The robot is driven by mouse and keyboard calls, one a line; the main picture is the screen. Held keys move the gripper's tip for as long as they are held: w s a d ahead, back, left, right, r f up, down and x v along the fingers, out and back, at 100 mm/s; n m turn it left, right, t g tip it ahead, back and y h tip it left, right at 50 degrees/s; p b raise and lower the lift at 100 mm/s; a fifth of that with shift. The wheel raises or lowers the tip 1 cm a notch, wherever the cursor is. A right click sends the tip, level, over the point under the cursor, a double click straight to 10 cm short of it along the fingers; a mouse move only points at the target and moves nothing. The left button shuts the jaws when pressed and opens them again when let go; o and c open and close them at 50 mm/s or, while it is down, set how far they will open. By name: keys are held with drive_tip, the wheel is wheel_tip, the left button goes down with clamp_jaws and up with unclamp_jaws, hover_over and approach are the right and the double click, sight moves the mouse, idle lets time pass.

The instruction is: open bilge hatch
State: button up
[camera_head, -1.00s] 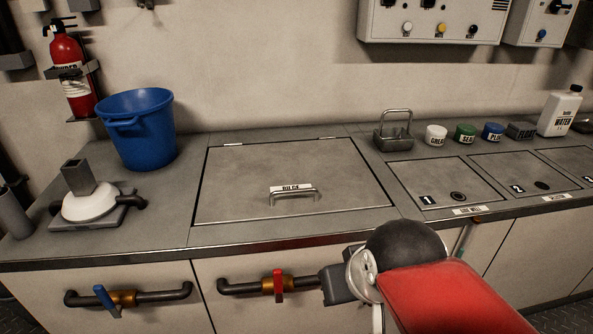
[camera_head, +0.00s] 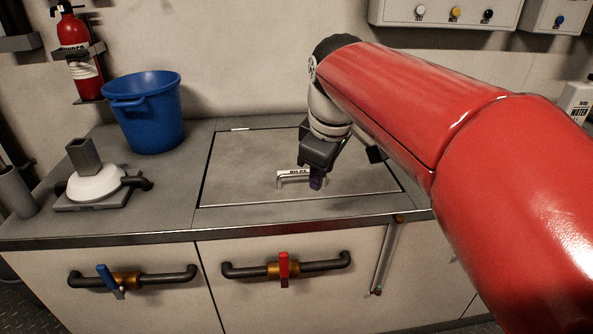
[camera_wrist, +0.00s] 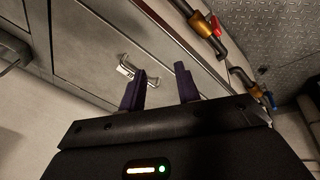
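The bilge hatch (camera_head: 250,165) is a grey metal lid lying flush and closed in the counter top. Its bar handle (camera_head: 284,181) with a BILGE label is near the front edge. In the wrist view the hatch (camera_wrist: 88,55) is tilted and the handle (camera_wrist: 127,68) shows just beyond my left finger. My gripper (camera_head: 316,184) points down over the hatch at the right end of the handle.
A blue bucket (camera_head: 146,125) and a white pump-like fitting (camera_head: 95,184) stand left of the hatch. Pipes with a blue valve handle (camera_head: 108,277) and a red valve handle (camera_head: 284,265) run along the front panel. My red arm hides the counter's right side.

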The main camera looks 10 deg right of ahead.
sight(298, 176)
drive_tip(key=w+a+f+n+g+b, duration=0.1)
drive_tip(key=w+a+n+b, duration=0.1)
drive_tip(key=w+n, duration=0.75)
drive_tip(key=w+f, duration=0.1)
drive_tip(key=f, duration=0.1)
drive_tip(key=w+f+m, duration=0.1)
drive_tip(key=f, duration=0.2)
drive_tip(key=w+f+m+b, duration=0.1)
drive_tip(key=w+f, duration=0.1)
drive_tip(key=shift+w+d+f, duration=0.1)
drive_tip(key=shift+d+f, duration=0.05)
drive_tip(key=shift+f, duration=0.15)
clamp_jaws()
